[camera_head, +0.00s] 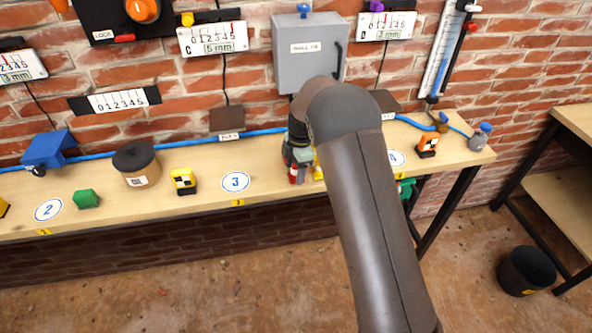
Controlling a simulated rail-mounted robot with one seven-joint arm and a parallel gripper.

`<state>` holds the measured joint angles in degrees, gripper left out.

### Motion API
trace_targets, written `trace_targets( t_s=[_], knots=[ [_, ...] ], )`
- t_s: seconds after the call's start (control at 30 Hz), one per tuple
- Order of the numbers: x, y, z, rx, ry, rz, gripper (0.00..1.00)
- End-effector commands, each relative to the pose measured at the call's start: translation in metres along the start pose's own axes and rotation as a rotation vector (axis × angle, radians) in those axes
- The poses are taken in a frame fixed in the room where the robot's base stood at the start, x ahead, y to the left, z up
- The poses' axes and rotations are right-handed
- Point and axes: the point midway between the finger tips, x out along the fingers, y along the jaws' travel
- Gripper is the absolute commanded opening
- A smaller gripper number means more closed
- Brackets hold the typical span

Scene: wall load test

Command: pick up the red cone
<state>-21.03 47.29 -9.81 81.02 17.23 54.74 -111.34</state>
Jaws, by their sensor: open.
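My gripper (301,172) points down over the long wooden bench, between the markers 3 and 4, and is partly hidden by my own arm. It is open. A small red patch (294,176) shows at the gripper's lower end, close to the bench top. I cannot tell whether this is the red cone or part of the gripper. No clear cone shape shows elsewhere in view. A bit of yellow (318,173) shows just right of the red patch, mostly hidden behind my arm.
On the bench (262,171) stand a dark-topped round container (136,163), a yellow-black block (183,181), a green block (87,199) and an orange block (427,145). A blue hose (200,141) runs along the brick wall. A grey box (309,60) hangs above.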

Motion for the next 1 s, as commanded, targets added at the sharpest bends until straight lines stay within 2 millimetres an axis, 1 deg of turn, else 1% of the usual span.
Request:
trace_targets(
  t_s=[0.17,0.27,0.3,0.33,0.37,0.77,0.87,1.0],
  knots=[
    [0.000,0.000,0.000,0.000,0.000,0.001,0.58],
    [0.000,0.000,0.000,0.000,0.000,0.000,0.33],
    [0.000,0.000,0.000,0.000,0.000,0.000,0.22],
    [0.000,0.000,0.000,0.000,0.000,0.000,0.14],
    [0.000,0.000,0.000,0.000,0.000,0.000,0.10],
    [-0.002,0.000,0.000,-0.001,0.000,0.001,0.09],
    [-0.007,0.001,-0.001,-0.001,0.000,0.003,0.09],
    [-0.025,0.001,-0.003,-0.002,0.000,0.005,0.09]
  ],
)
